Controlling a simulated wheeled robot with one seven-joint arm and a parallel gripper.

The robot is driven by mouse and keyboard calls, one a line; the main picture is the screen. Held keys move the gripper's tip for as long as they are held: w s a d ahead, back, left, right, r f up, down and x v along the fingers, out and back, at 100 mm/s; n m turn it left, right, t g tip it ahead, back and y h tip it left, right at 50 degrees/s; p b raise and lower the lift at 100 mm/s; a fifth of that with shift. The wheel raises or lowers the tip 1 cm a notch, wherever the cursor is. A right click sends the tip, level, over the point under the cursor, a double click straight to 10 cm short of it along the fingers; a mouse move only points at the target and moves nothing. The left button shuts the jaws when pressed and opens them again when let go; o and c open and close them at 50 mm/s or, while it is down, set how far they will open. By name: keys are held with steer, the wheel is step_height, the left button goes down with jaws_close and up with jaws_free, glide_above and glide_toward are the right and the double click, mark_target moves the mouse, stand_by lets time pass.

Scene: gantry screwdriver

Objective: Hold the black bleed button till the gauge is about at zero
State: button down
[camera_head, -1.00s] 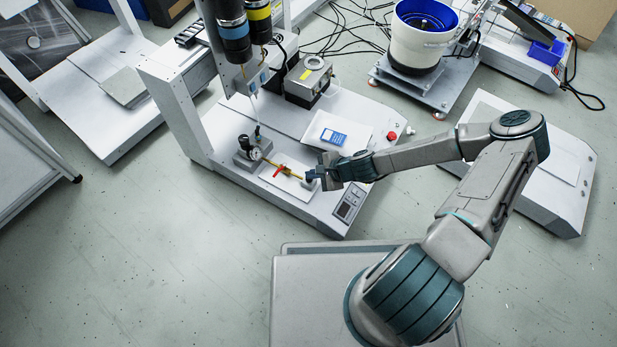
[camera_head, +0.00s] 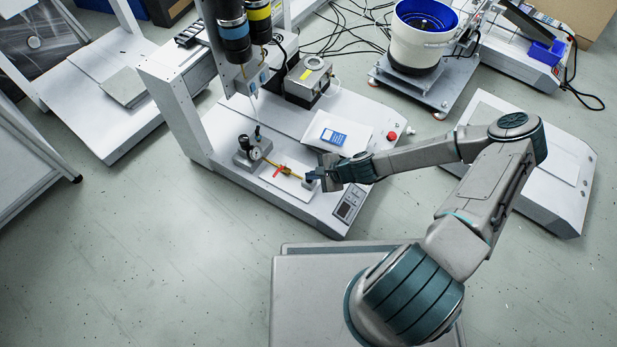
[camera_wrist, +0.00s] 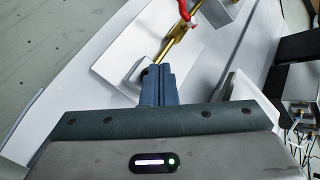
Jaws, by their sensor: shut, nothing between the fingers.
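The gauge (camera_head: 255,154) is a small round dial on a block at the left end of a brass pipe (camera_head: 287,171) with a red lever (camera_head: 279,170). Its needle is too small to read. My gripper (camera_head: 312,177) is shut, with nothing between its fingers, at the right end of the pipe. In the wrist view the shut fingertips (camera_wrist: 158,72) lie over the pale block at the pipe's end, beside a small dark part (camera_wrist: 145,74) that may be the black bleed button. Whether they touch it, I cannot tell. The red lever (camera_wrist: 186,12) also shows there.
The pipe lies on the white base of the gantry machine (camera_head: 240,120), whose screwdriver (camera_head: 233,40) hangs at the left. A display panel (camera_head: 348,205) sits at the front corner, and a red knob (camera_head: 391,136) at the right. A blue and white packet (camera_head: 333,137) lies behind my gripper.

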stand_by(0.4)
steer(key=shift+r+p, duration=0.8)
steer(key=shift+p, duration=0.05)
step_height(320, 180, up, 5)
steer(key=p, duration=0.4)
steer(key=shift+r, duration=0.1)
